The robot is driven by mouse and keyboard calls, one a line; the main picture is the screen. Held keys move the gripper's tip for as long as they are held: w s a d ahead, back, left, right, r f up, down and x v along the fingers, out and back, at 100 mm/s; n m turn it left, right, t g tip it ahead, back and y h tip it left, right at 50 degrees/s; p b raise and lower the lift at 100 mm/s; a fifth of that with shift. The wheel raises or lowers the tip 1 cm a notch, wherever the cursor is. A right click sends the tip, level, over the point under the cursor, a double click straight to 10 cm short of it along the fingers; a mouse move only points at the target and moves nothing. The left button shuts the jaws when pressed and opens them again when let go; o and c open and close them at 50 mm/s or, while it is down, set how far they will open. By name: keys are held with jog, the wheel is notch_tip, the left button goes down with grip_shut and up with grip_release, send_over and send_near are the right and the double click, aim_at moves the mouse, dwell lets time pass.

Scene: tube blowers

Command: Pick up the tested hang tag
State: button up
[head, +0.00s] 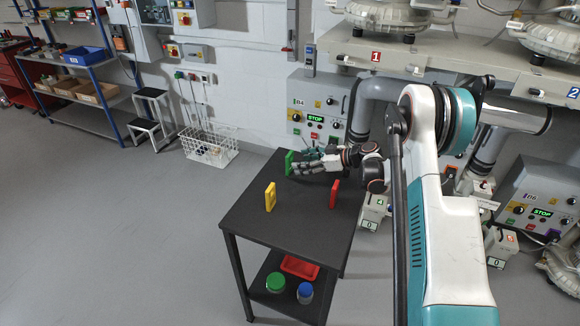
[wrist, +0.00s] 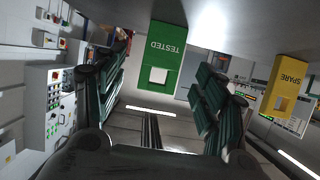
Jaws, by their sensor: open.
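The tested hang tag is a green upright plate with a square hole. It stands at the far edge of the black table in the head view (head: 289,161), and its word TESTED shows upside down in the wrist view (wrist: 166,48). My gripper (head: 299,163) is open, just right of the tag in the head view. In the wrist view my gripper (wrist: 163,80) has one finger on each side of the tag, with gaps showing. I cannot tell how deep the tag sits between the fingers.
A yellow SPARE tag (head: 270,196) and a red tag (head: 334,193) stand on the black table (head: 295,225). The yellow one shows right of my fingers in the wrist view (wrist: 284,85). A red tray (head: 300,267) and two lidded jars are on the lower shelf.

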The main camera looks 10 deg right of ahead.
aim_at(291, 173)
jog(key=b+x, duration=0.2)
jog(key=x, duration=0.3)
jog(key=shift+s+a+f, duration=0.1)
jog(key=shift+f, duration=0.15)
jog(key=shift+w+a, duration=0.2)
jog(key=c, duration=1.1)
jog(key=shift+o, duration=0.2)
notch_tip(291, 173, up, 20)
jog(key=p, duration=0.6)
jog(key=s+r+m+t+h, duration=0.2)
jog(key=s+m+h, duration=0.1)
jog(key=s, duration=0.8)
jog(key=s+r+m+t+h, duration=0.2)
jog(key=s+m+t+h, duration=0.1)
jog(key=s, duration=0.7)
jog(key=shift+s+m+h, duration=0.4)
jog(key=shift+m, duration=0.3)
jog(key=shift+r, duration=0.1)
